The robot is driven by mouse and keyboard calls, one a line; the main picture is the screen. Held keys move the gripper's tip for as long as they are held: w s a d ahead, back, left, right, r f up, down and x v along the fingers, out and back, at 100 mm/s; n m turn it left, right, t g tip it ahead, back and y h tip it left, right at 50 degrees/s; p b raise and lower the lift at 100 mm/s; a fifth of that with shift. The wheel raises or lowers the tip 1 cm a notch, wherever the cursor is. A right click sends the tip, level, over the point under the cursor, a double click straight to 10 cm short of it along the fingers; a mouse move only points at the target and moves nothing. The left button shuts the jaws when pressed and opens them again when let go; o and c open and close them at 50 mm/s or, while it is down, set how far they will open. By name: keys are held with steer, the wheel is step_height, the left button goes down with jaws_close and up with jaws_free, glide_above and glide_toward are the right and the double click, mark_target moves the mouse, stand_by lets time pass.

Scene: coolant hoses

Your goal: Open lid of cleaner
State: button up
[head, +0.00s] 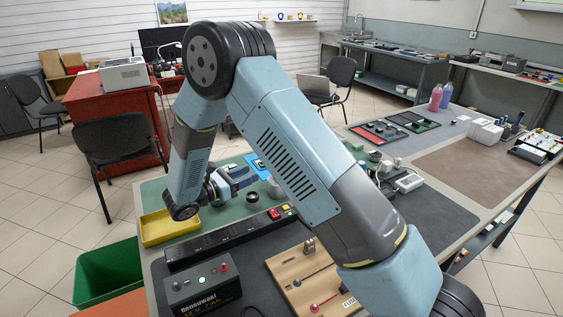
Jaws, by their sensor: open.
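My gripper (238,177) is small in the head view, over the green mat (216,218) on the bench's left part. It is open, and I see nothing held in it. My arm crosses the middle of the view and hides part of the bench. I cannot tell for certain which thing is the cleaner. A blue item (257,163) lies just beyond my gripper. A small grey-white device (408,182) stands to the right of my arm, apart from the gripper.
A yellow tray (158,230) lies left of my gripper. A dark round part (253,198) stands close to its right. A long black power strip (225,237), a black battery box (203,290) and a wooden board (290,268) are nearer. The brown mat (463,167) is largely clear.

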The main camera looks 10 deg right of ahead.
steer(key=x, duration=1.3)
steer(key=shift+w+d+f, duration=0.1)
steer(key=shift+w+d, duration=0.05)
steer(key=shift+w, duration=0.1)
